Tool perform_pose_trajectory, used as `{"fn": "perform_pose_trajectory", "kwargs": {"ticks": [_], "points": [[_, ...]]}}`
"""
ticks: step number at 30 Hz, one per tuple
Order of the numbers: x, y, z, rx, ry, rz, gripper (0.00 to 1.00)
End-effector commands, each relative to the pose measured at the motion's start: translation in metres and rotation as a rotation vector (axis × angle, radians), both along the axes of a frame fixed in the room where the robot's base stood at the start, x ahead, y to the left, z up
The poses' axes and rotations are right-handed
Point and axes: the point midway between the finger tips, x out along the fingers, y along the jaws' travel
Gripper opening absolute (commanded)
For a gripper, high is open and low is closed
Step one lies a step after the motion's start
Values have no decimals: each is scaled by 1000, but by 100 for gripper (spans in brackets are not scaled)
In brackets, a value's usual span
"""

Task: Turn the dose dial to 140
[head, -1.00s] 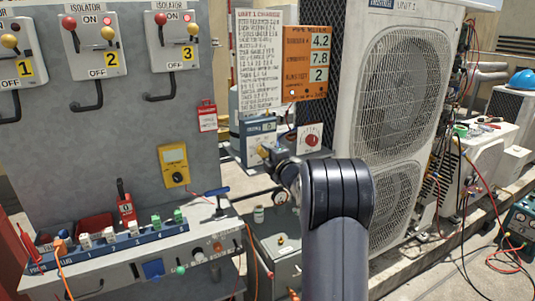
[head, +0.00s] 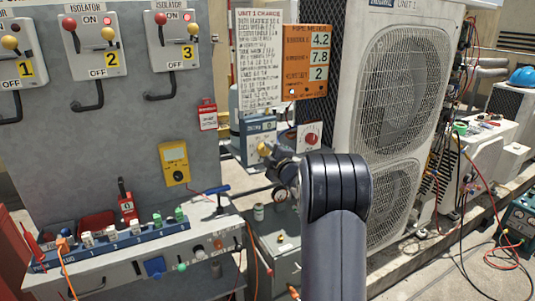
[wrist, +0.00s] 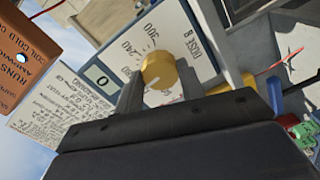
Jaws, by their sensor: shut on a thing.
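The yellow dose dial (wrist: 160,68) sits on a white panel (wrist: 178,32) marked "DOSE B", with 240 and 300 readable on its scale. A short white mark shows on the dial, pointing to the lower left in the wrist view. My gripper (wrist: 160,84) is shut on the dial, one finger on each side. A small window (wrist: 97,76) beside the scale reads 0. In the head view, the dial (head: 263,149) is small at the front of the blue-and-white dosing unit (head: 257,129), and my gripper (head: 270,154) reaches it from the right, partly hidden by my wrist.
A white instruction sheet (head: 259,62) and an orange pipe readings board (head: 305,62) stand above the dosing unit. A red knob on a white panel (head: 310,138) is close to its right. The large condenser (head: 405,80) stands behind my arm.

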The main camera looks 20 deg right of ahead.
Motion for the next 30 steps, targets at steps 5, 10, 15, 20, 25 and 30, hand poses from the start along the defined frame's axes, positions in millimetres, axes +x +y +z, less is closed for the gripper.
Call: {"fn": "perform_pose_trajectory", "kwargs": {"ticks": [5,10,15,20,25,30], "points": [[0,0,0,-1,-1,0,14],[0,0,0,-1,0,0,50],[0,0,0,-2,0,0,59],[0,0,0,-2,0,0,59],[-10,-1,0,-2,0,-1,59],[-38,-2,-1,-3,1,-3,59]]}}
